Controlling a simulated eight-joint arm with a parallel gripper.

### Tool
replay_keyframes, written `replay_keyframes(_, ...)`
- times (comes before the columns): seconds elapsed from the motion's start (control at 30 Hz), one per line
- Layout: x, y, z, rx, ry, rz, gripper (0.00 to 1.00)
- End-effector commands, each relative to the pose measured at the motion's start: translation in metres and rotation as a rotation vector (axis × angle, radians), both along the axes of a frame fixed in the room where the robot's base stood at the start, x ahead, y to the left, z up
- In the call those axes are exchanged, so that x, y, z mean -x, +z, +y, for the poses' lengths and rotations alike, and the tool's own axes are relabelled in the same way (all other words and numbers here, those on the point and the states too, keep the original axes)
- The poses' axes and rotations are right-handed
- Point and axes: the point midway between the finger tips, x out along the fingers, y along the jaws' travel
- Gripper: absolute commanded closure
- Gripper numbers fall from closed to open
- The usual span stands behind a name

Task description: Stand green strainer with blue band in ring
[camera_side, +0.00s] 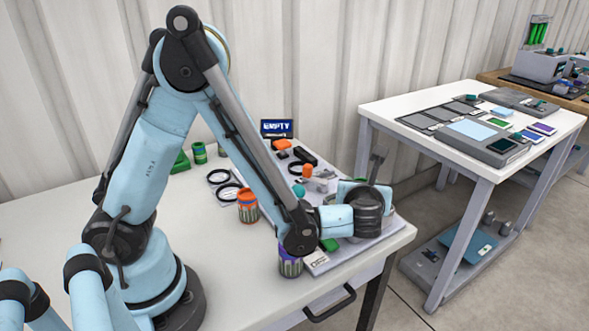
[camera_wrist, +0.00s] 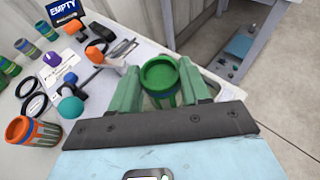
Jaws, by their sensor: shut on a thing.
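In the wrist view, my gripper (camera_wrist: 160,88) is shut on the green strainer (camera_wrist: 160,75), a round open-topped cup held between its two green jaws. A blue band shows partly below its rim; its lower part is hidden. In the side view my gripper (camera_side: 350,205) is over the right end of the white table, and the strainer cannot be made out clearly. Black rings (camera_side: 229,193) lie on white cards near the table's middle, apart from my gripper. They also show at the left of the wrist view (camera_wrist: 35,106).
An orange-topped strainer (camera_side: 248,206) stands beside the rings; a purple-topped one (camera_side: 290,263) stands near the front edge. Green strainers (camera_side: 199,153) stand farther back. An EMPTY sign (camera_side: 277,128) and a fixture with an orange knob (camera_side: 307,171) and teal knob (camera_wrist: 70,107) rise nearby.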

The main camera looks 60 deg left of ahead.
Motion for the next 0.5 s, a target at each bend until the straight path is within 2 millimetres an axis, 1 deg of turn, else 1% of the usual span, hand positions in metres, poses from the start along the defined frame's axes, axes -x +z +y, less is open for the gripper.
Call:
replay_keyframes(0.03, 0.000, -0.006, 0.000, 0.000, 0.000, 0.000, 0.88)
replay_keyframes(0.1, 0.000, -0.013, 0.000, 0.000, 0.000, 0.000, 0.88)
replay_keyframes(0.2, 0.000, -0.018, 0.000, 0.000, 0.000, 0.000, 0.88)
replay_keyframes(0.5, 0.000, -0.020, 0.000, 0.000, 0.000, 0.000, 0.88)
